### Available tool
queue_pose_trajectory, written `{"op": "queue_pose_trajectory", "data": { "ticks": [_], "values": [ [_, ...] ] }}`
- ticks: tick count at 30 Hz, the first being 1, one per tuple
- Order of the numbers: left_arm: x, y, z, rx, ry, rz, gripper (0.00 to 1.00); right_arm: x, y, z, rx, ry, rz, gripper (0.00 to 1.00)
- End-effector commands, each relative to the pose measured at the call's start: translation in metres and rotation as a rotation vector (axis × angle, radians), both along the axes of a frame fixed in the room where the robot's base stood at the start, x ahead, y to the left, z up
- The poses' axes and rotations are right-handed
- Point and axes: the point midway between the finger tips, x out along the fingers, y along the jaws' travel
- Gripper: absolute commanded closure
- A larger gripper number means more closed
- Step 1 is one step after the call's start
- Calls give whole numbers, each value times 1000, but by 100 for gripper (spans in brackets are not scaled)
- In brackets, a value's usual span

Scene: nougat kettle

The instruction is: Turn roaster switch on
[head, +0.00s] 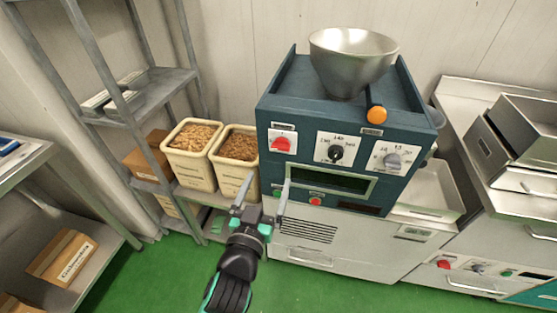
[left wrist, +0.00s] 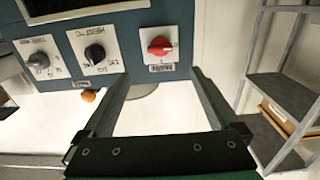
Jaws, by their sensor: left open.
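The roaster (head: 275,105) is a dark blue cabinet with a steel bowl (head: 350,55) on top. A red rotary switch (head: 283,143) sits at the left of its front panel, beside a black knob (head: 336,153) and a grey knob (head: 392,160). My left gripper (head: 263,195) is open and empty, below and slightly left of the red switch, apart from it. In the left wrist view the panel looks upside down. There the red switch (left wrist: 160,46) lies ahead of the gap between the fingers of my left gripper (left wrist: 160,76). My right gripper is not in view.
Two bins of nuts (head: 195,165) (head: 228,175) stand left of the roaster near my left gripper. A handle with an orange end (head: 376,114) sticks out over the panel's top. Metal shelves (head: 150,90) stand at the left, and steel trays (head: 525,150) at the right.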

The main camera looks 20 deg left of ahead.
Motion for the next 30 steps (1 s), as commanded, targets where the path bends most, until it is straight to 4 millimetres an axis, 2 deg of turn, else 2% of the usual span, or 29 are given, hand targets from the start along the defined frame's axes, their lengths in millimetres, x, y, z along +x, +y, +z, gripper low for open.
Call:
{"op": "queue_pose_trajectory", "data": {
  "ticks": [5,12,18,22,29,30],
  "values": [
    [21,5,-1,-1,-2,1,5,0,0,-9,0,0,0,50],
    [75,15,-3,0,-2,2,5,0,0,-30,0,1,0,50],
    [105,21,-1,0,0,2,5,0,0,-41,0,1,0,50],
    [112,22,1,-1,-1,0,5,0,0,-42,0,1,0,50],
    [113,22,1,-1,-1,0,5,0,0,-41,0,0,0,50],
    [113,22,1,-1,-1,0,9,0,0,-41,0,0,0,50]
  ]
}}
